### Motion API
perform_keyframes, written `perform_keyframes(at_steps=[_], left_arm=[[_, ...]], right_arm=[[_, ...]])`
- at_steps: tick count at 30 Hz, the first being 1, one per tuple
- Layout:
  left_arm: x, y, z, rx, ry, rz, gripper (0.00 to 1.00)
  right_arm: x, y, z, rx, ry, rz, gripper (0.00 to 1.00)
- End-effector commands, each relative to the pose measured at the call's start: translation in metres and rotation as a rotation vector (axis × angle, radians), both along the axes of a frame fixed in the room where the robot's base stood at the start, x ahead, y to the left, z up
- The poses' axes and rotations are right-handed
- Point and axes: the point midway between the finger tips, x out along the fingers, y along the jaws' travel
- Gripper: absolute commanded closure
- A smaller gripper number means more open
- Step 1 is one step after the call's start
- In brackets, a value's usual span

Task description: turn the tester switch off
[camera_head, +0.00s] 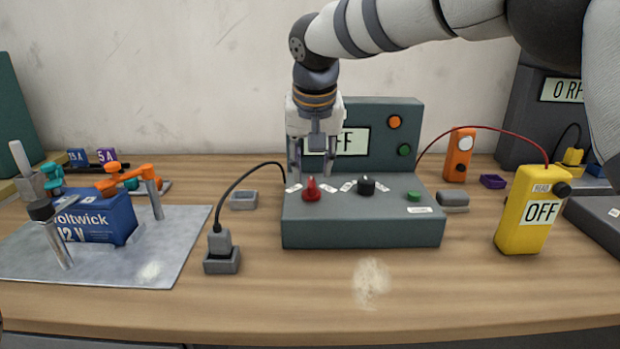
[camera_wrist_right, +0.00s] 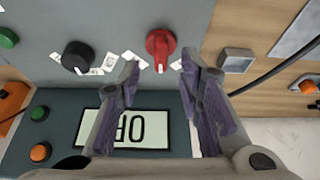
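The grey-green tester box (camera_head: 360,233) stands mid-table with a red knob (camera_head: 312,191) at the left of its top and a black knob (camera_head: 367,186) to the right. My right gripper (camera_head: 310,176) points down just behind the red knob. In the right wrist view its fingers (camera_wrist_right: 160,63) are apart and empty, with the red knob's pointer end (camera_wrist_right: 160,45) between and just beyond the tips. I cannot tell whether they touch it. My left gripper is not in view.
A grey plug (camera_head: 221,242) stands in a socket block left of the tester, its black cable running to the box. A blue battery (camera_head: 95,220) sits on a metal plate at left. A yellow meter (camera_head: 527,215) reading "OFF" stands right. The front table is clear.

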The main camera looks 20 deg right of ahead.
Motion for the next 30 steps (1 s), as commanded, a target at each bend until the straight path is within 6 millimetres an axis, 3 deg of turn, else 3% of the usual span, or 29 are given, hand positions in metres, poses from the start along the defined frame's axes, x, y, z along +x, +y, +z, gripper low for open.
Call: perform_keyframes(at_steps=[1, 6, 15, 16, 20, 30], left_arm=[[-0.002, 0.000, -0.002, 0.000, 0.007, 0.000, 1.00], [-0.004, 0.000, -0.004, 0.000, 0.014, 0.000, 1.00], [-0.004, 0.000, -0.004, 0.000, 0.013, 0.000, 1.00], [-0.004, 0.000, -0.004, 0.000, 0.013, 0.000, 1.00], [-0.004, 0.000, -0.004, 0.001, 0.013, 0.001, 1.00], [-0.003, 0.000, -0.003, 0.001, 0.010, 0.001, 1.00]], right_arm=[[0.004, -0.001, -0.013, 0.000, 0.005, 0.000, 0.67], [0.013, -0.004, -0.033, 0.001, 0.003, -0.002, 0.67], [0.015, -0.004, -0.036, 0.001, -0.002, -0.001, 0.67], [0.015, -0.004, -0.036, 0.001, -0.002, -0.001, 0.69], [0.015, -0.004, -0.036, 0.001, -0.002, -0.001, 0.98], [0.014, -0.004, -0.036, 0.001, -0.001, 0.010, 1.00]])
